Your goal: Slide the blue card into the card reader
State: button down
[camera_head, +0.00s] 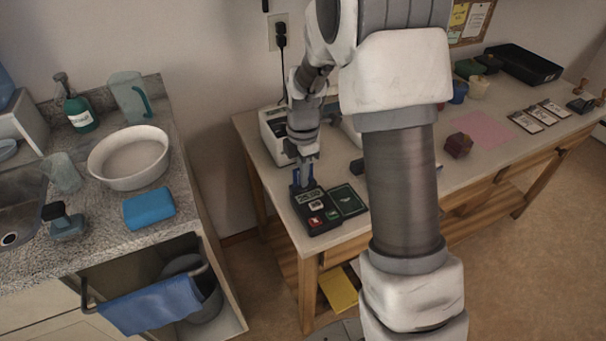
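The card reader (322,221) is a small dark device with red, white and green marks on its top. It sits on the near left corner of the wooden table. My gripper (303,184) points down over the reader's back end, with its tips at or just above it. Blue shows at the fingers in narrow upright strips. I cannot tell whether this is the blue card or part of the fingers, nor how wide the fingers stand. No separate blue card shows elsewhere on the table. My arm hides part of the table's middle.
A dark green flat pad (347,200) lies right beside the reader. A white machine (275,135) stands behind my gripper. A dark red block (458,145), a pink mat (486,130) and several cards lie farther right. A sink counter (110,235) stands left, across a gap.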

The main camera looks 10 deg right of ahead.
jog(key=c, duration=1)
grip_release()
notch_tip(320, 180, up, 17)
jog(key=p, duration=0.3)
jog(key=shift+r, duration=0.2)
jog(key=s+r+m+t+p, duration=0.2)
jog(key=s+r+m+p, duration=0.1)
jog(key=s+r+m, duration=0.4)
jog(key=s+r+m+t+p, duration=0.3)
jog(key=s+r+m, duration=0.4)
jog(key=s+m, duration=0.6)
jog(key=s+p, duration=0.1)
jog(key=s, duration=0.2)
jog(key=shift+s+r+t, duration=0.2)
jog(key=shift+t, duration=0.1)
